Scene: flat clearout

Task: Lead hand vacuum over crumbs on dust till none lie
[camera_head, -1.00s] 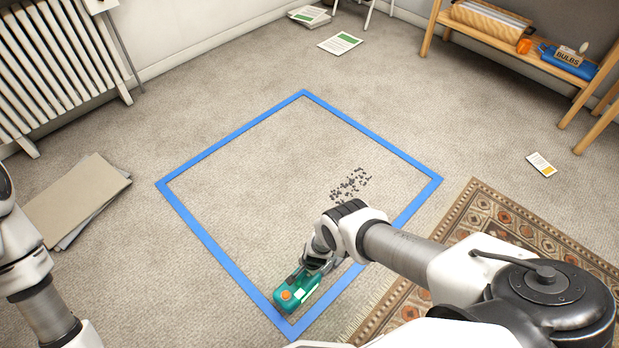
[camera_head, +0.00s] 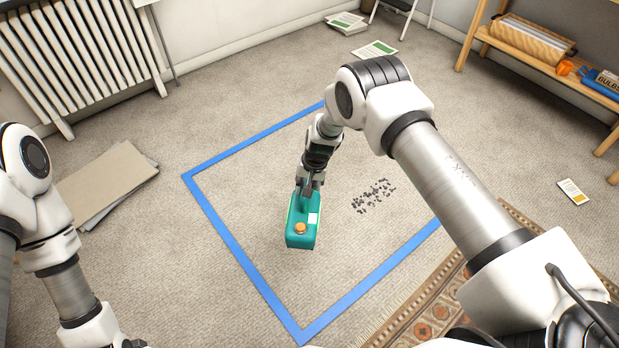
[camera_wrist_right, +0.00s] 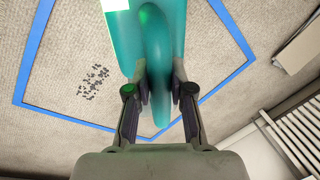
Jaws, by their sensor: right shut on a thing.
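The hand vacuum (camera_head: 302,229) is teal with an orange button and a pale label. My right gripper (camera_head: 309,182) is shut on it, and it appears raised above the carpet inside the blue outline. In the right wrist view my right gripper (camera_wrist_right: 158,92) has its fingers on either side of the teal handle of the hand vacuum (camera_wrist_right: 118,45). Dark crumbs (camera_head: 372,196) lie in a loose patch on the carpet, right of the vacuum and apart from it. The crumbs (camera_wrist_right: 93,81) also show left of the vacuum in the wrist view. My left gripper is not in view.
A patterned rug (camera_head: 426,314) lies at lower right. Flat boards (camera_head: 105,190) lie at left, below a radiator (camera_head: 80,50). A wooden shelf (camera_head: 548,62) stands at upper right, and a card (camera_head: 573,191) lies on the carpet.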

